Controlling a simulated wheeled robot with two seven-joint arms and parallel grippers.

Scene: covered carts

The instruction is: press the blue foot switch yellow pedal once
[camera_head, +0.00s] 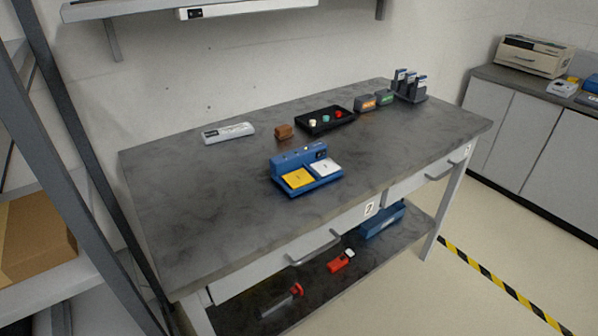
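A blue foot switch (303,158) sits on the dark grey workbench (200,220), near the middle of its front half. Its yellow pedal (298,178) is on the left and a white pedal (325,168) is on the right, both facing up toward me. Nothing covers or touches the pedals. Neither of my grippers shows in this view.
Behind the switch are a grey-white device (228,132), a brown block (284,131), a black tray (325,121) with small coloured pieces, an orange-marked box (365,103), a green-marked box (384,97) and a dark rack (409,88). The bench's left and front are clear.

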